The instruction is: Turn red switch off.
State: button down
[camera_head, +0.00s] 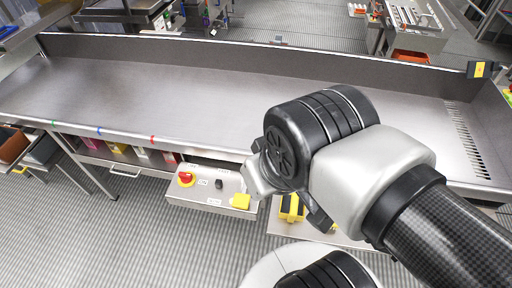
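My gripper (319,217) is mostly hidden behind the wrist; only a dark part shows, apart from the switch. Whether its fingers are open cannot be seen.
A small black knob (219,184) and a yellow block (240,201) are on the panel right of the switch. The wide steel table (180,95) above is bare. A yellow-and-black object (291,208) is on a light surface beside my wrist.

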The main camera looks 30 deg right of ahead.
aim_at(187, 178)
jog(key=j+z, duration=0.3)
jog(key=j, duration=0.15)
jog(key=k+j+z, duration=0.1)
jog(key=j+z, duration=0.2)
jog(key=j, duration=0.15)
jog(key=k+j+z, duration=0.1)
jog(key=j+z, duration=0.15)
jog(key=j, duration=0.15)
jog(key=k+j+z, duration=0.15)
jog(key=j+z, duration=0.15)
jog(key=j, duration=0.15)
jog(key=k+j+z, duration=0.45)
jog(key=j+z, duration=0.15)
jog(key=k+j, duration=0.4)
jog(key=j, duration=0.15)
jog(key=k+j, duration=0.4)
jog(key=j, duration=0.15)
